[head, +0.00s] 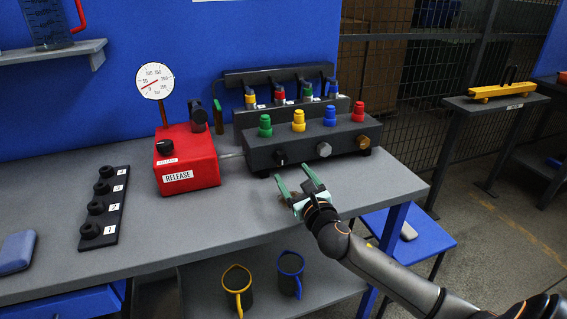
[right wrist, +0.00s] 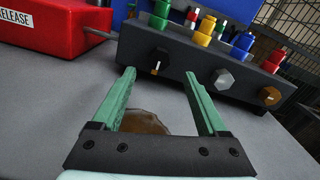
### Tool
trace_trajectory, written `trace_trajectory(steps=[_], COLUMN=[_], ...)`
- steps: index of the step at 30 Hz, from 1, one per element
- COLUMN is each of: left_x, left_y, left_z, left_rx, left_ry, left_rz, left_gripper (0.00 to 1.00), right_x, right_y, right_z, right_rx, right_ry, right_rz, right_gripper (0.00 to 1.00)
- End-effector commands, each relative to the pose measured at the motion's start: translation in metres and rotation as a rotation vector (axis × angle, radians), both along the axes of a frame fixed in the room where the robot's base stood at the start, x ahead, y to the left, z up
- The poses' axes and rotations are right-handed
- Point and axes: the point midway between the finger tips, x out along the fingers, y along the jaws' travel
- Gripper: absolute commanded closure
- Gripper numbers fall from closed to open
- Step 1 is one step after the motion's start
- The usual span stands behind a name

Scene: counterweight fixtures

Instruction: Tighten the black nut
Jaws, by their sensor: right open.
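The black nut (head: 280,159) is at the left end of the front face of the dark manifold block (head: 300,144). It has a small pale mark. In the right wrist view the black nut (right wrist: 159,61) shows just beyond and between my fingertips. My right gripper (head: 293,174) is open and empty, with green fingers pointing at the block. A gap remains between the fingertips and the nut. The right gripper also shows in its wrist view (right wrist: 160,73). A grey nut (head: 324,149) and a brass nut (head: 363,142) are to the right. My left gripper is not in view.
A red box (head: 187,158) labelled RELEASE, with a gauge (head: 155,81), joins the block's left side by a rod. Coloured caps stand on the block. A black strip of numbered knobs (head: 104,207) lies left. A brown patch (right wrist: 145,122) lies beneath my fingers.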

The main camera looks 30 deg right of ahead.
Motion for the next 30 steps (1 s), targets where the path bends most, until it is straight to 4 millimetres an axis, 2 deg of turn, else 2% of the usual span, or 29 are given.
trace_trajectory(steps=[6,12,17,25,30], left_x=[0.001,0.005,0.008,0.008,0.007], left_y=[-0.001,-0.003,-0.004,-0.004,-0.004], left_z=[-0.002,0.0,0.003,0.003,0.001], left_rx=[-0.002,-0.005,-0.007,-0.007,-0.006], left_ry=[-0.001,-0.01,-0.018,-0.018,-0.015], left_rz=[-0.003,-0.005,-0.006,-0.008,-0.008], left_gripper=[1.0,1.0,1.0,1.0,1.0], right_x=[0.038,0.06,0.067,0.068,0.068], right_y=[-0.009,-0.014,-0.016,-0.016,-0.016], right_z=[0.0,-0.001,-0.001,-0.001,-0.001], right_rx=[0.002,0.002,0.002,0.002,0.002], right_ry=[-0.001,0.0,0.001,0.001,0.001], right_rz=[-0.001,0.0,0.001,0.001,0.001], right_gripper=[0.24,0.24,0.24,0.24,0.42])
